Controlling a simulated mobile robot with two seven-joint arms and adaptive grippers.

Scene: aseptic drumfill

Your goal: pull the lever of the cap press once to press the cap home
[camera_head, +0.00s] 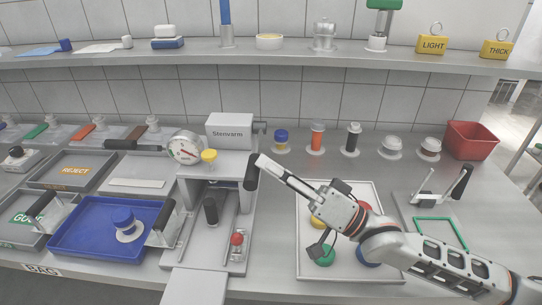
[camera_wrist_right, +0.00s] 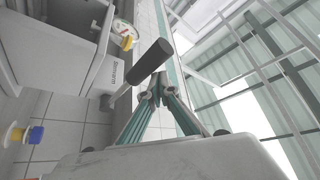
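The cap press is the grey machine marked "Stenvarm" (camera_head: 229,133) at the middle of the bench. Its lever has a black handle (camera_head: 251,172) at the machine's right side, hanging down in the head view; the handle also shows in the right wrist view (camera_wrist_right: 150,62). My right gripper (camera_head: 261,160) reaches in from the right, its fingertips at the handle. In the right wrist view its two fingers (camera_wrist_right: 157,92) converge to closed tips beside the handle, not visibly around it; contact is unclear. A cap under the press cannot be made out. My left gripper is not in view.
A round dial gauge (camera_head: 186,147) and a yellow knob (camera_head: 209,156) sit at the press. A blue tray (camera_head: 85,247) lies left, a pale tray (camera_head: 372,195) with coloured caps lies right under my arm. A red bin (camera_head: 471,141) stands at the back right.

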